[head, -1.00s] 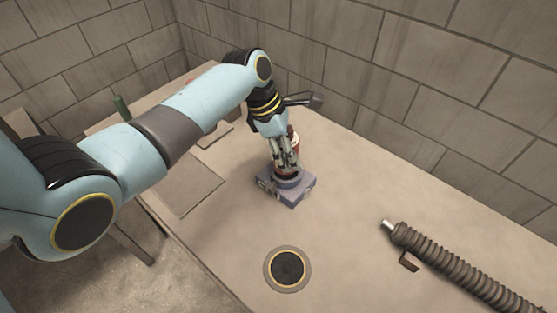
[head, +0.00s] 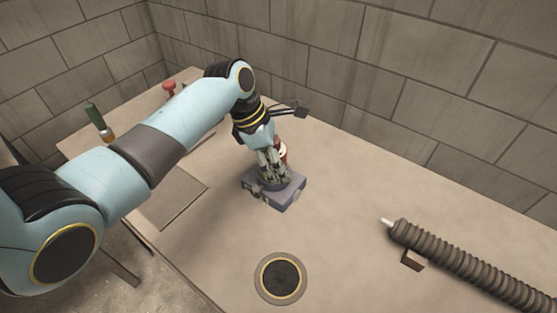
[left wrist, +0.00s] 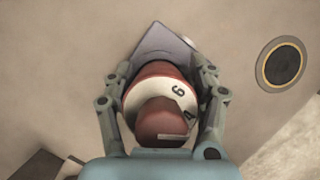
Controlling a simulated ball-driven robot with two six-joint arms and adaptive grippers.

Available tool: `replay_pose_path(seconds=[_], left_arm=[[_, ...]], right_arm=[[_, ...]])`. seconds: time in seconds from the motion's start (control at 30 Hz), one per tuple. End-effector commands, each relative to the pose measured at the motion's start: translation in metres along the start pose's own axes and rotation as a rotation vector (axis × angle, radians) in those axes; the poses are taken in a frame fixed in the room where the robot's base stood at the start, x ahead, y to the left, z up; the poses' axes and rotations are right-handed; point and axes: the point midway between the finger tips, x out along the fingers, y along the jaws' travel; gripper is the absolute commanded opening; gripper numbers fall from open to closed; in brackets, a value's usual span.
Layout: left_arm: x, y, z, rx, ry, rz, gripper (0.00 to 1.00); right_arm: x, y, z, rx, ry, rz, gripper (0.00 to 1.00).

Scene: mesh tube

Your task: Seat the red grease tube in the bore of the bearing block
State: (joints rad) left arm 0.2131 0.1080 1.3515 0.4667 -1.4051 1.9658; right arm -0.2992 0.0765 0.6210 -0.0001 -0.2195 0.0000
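The red grease tube (head: 282,151) has a white band and stands at the blue-grey bearing block (head: 290,196), partly hidden by my left gripper (head: 272,176). In the left wrist view the tube (left wrist: 160,118) points its rounded red end at the camera, with dark marks on the white band. My left gripper (left wrist: 162,78) has one finger close against each side of the tube and appears shut on it. The block (left wrist: 160,45) shows beyond the tube. The bore and the tube's lower end are hidden, so I cannot tell how deep it sits. My right gripper is not in view.
A ribbed hose (head: 455,262) lies at the right of the table. A dark disc with a yellow ring (head: 280,278) lies at the front. A flat plate (head: 172,197) is at the left, with a green-handled item (head: 95,116) and a red item (head: 169,88) behind.

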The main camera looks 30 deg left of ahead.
Motion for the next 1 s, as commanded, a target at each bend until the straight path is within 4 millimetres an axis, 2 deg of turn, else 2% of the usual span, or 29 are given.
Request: replay_pose_path(seconds=[0.03,0.1,0.13,0.47,0.57,0.9,1.0], left_arm=[[0.001,-0.001,0.000,-0.001,0.000,-0.002,0.67],[0.001,-0.001,0.000,-0.001,0.001,-0.002,0.76],[0.001,-0.001,0.000,-0.001,0.001,-0.002,0.77],[-0.005,-0.001,0.001,0.001,0.001,-0.001,0.77],[-0.020,0.001,0.001,0.000,0.001,0.001,0.77],[-0.095,0.000,0.001,0.002,0.003,0.001,0.77],[-0.110,0.001,0.001,0.001,0.001,0.001,0.77]], right_arm=[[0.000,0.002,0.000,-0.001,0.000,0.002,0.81],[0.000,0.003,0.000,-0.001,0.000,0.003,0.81],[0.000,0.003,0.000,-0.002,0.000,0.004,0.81],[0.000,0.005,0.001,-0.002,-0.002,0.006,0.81],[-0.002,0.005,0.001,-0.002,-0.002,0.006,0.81],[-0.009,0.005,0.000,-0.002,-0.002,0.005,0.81],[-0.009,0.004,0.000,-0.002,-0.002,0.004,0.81]])
